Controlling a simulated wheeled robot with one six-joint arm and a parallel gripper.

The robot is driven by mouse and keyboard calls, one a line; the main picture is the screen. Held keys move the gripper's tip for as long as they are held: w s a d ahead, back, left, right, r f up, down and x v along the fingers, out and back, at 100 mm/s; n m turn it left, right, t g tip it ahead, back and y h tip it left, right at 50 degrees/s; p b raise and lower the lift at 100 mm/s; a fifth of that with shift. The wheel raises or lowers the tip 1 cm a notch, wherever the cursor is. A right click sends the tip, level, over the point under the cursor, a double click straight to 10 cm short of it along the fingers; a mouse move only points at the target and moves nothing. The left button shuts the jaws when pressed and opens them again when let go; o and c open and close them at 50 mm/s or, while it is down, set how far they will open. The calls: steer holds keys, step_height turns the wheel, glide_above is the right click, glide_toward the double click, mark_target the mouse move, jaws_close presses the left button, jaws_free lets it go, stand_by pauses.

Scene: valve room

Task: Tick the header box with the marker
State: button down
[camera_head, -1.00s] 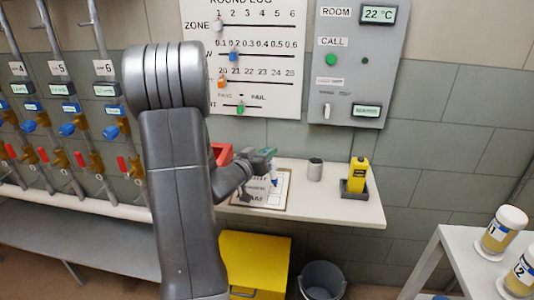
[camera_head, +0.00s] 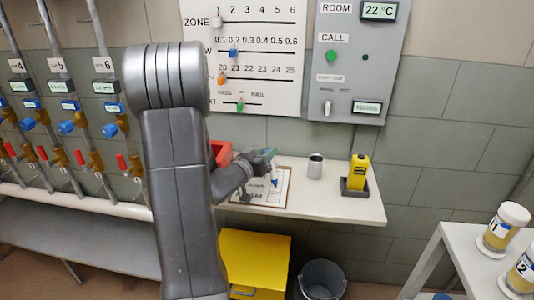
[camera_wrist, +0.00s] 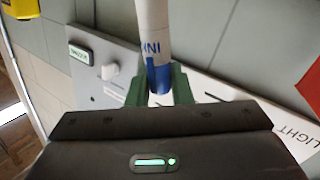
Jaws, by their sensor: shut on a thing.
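My gripper (camera_head: 270,155) is over the shelf with its green fingers shut on a marker. The marker (camera_wrist: 154,45) is white with a blue band and stands between the fingers in the wrist view. In the head view its blue lower end points down over the paper on the clipboard (camera_head: 287,190). I cannot tell whether the tip touches the paper. The clipboard lies flat on the shelf, partly hidden by my gripper and arm. The header box is too small to make out.
On the shelf (camera_head: 330,205), a grey cup (camera_head: 315,167) and a yellow device in a dark holder (camera_head: 355,184) stand right of the clipboard. A red container (camera_head: 221,152) is at the left. A yellow bin (camera_head: 255,258) and a grey bucket (camera_head: 322,280) are below.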

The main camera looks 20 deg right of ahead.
steer(key=shift+s+f, duration=0.15)
steer(key=shift+s+d, duration=0.15)
steer(key=shift+s, duration=0.2)
steer(key=shift+w, duration=0.1)
stand_by(0.4)
steer(key=shift+w+a, duration=0.2)
steer(key=shift+w, duration=0.75)
steer(key=shift+s, duration=0.1)
steer(key=shift+s+d, duration=0.25)
steer(key=shift+s, duration=0.35)
steer(key=shift+a, duration=0.15)
